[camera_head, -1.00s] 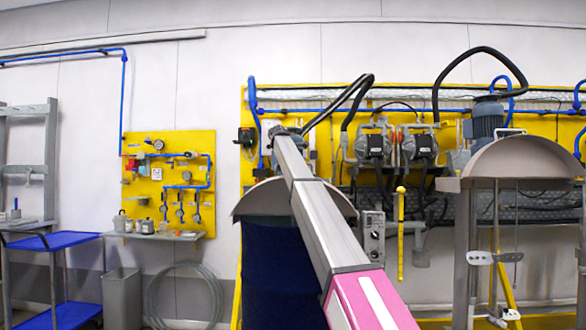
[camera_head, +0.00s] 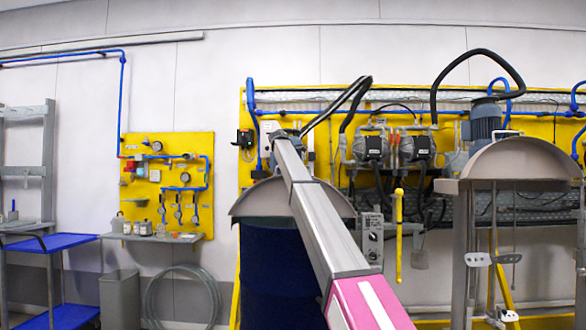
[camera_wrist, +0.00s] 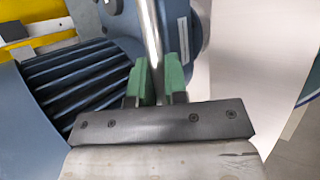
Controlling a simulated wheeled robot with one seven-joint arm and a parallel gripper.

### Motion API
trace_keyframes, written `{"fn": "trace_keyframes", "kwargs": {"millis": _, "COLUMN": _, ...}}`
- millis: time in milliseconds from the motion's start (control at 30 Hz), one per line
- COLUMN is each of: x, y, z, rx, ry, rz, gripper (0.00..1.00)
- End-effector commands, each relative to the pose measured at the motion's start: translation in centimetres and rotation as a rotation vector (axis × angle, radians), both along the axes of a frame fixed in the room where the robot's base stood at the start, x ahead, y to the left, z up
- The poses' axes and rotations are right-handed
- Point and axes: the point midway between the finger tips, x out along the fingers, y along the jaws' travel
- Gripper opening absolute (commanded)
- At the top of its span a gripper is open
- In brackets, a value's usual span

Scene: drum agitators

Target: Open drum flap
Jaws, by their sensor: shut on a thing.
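A blue drum (camera_head: 279,270) stands at the centre in the head view. Above its rim shows a grey-beige half-round flap (camera_head: 262,200), partly hidden behind my arm. Its tilt is hard to judge from here. My gripper is hidden at the far end of my arm in the head view. In the wrist view, my gripper's green fingers (camera_wrist: 156,82) are shut on a shiny metal bar handle (camera_wrist: 151,35). The bar runs up between the fingertips. A pale smooth surface, likely the flap (camera_wrist: 250,50), fills the right side of the wrist view.
A ribbed blue motor (camera_wrist: 80,80) is close on the left of my gripper. A second agitator with a raised half-round flap (camera_head: 525,160) stands at the right. Pumps (camera_head: 372,147) and hoses hang on the yellow wall frame behind. A blue cart (camera_head: 65,315) stands at far left.

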Motion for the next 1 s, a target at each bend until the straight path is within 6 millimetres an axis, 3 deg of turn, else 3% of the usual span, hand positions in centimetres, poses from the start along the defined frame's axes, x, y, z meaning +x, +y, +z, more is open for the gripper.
{"fn": "trace_keyframes", "kwargs": {"millis": 33, "x": 0.0, "y": 0.0, "z": 0.0, "rx": 0.0, "ry": 0.0, "rz": 0.0, "gripper": 0.0}}
{"fn": "trace_keyframes", "kwargs": {"millis": 100, "x": 0.0, "y": 0.0, "z": 0.0, "rx": 0.0, "ry": 0.0, "rz": 0.0, "gripper": 0.3}}
{"fn": "trace_keyframes", "kwargs": {"millis": 133, "x": 0.0, "y": 0.0, "z": 0.0, "rx": 0.0, "ry": 0.001, "rz": 0.0, "gripper": 0.38}}
{"fn": "trace_keyframes", "kwargs": {"millis": 567, "x": -0.4, "y": 0.2, "z": 0.4, "rx": 0.0, "ry": 0.001, "rz": 0.0, "gripper": 0.38}}
{"fn": "trace_keyframes", "kwargs": {"millis": 1000, "x": -4.1, "y": 3.0, "z": 5.5, "rx": 0.001, "ry": -0.001, "rz": 0.0, "gripper": 0.38}}
